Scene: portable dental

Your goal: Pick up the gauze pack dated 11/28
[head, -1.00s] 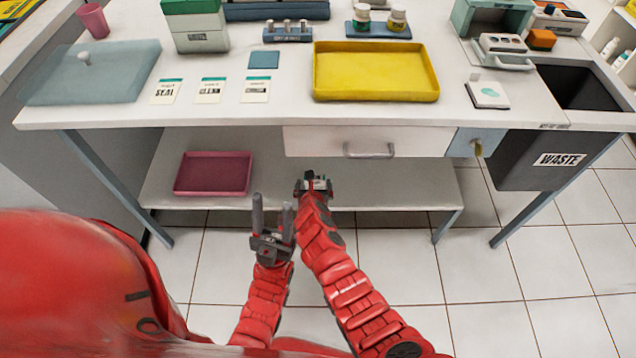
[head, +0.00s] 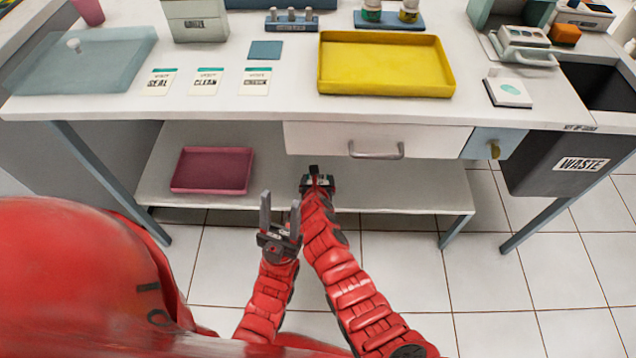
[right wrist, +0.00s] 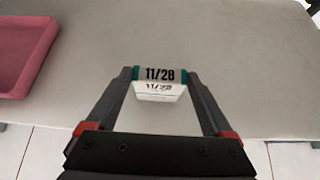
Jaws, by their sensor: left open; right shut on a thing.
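A small gauze pack (right wrist: 159,76) with a white face, green ends and the printed date 11/28 sits between the fingertips of my right gripper in the right wrist view. The fingers are shut on its two sides. In the head view my right gripper (head: 317,178) is in front of the lower shelf, below the drawer, and the pack is barely visible there. My left gripper (head: 281,219) is open and empty, with its fingers pointing up, just left of and below the right one.
The counter (head: 285,105) holds a yellow tray (head: 385,88), three printed cards (head: 206,82), a blue square (head: 265,50) and a white pad (head: 509,92). Under it are a drawer (head: 377,140), a lower shelf (head: 410,190) with a pink tray (head: 213,170), and a waste bin (head: 560,180) at right.

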